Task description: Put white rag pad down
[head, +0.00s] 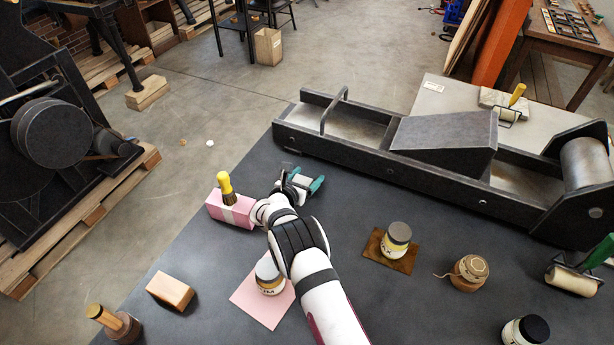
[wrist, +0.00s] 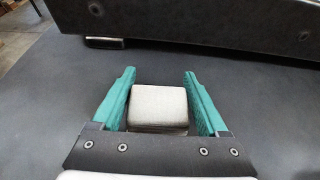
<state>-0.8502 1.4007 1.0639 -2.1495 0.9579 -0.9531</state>
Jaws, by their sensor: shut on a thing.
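The white rag pad (wrist: 158,103) is a pale block with rounded edges, seen between the green fingers of my gripper (wrist: 158,80) in the wrist view. In the head view my gripper (head: 303,184) is at the far part of the dark table, shut on the pad, whose pale top (head: 300,179) shows between the fingers. The pad is low, close to the table top; I cannot tell whether its underside touches. Its near end is partly hidden by the gripper body.
The long dark press bed (head: 350,142) lies just beyond my gripper. A pink block (head: 233,211) with a yellow-handled brush (head: 226,186) is to the left. A jar (head: 268,274) on pink paper (head: 251,303) stands beside my arm. Bare dark table (head: 365,205) lies to the right of my gripper.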

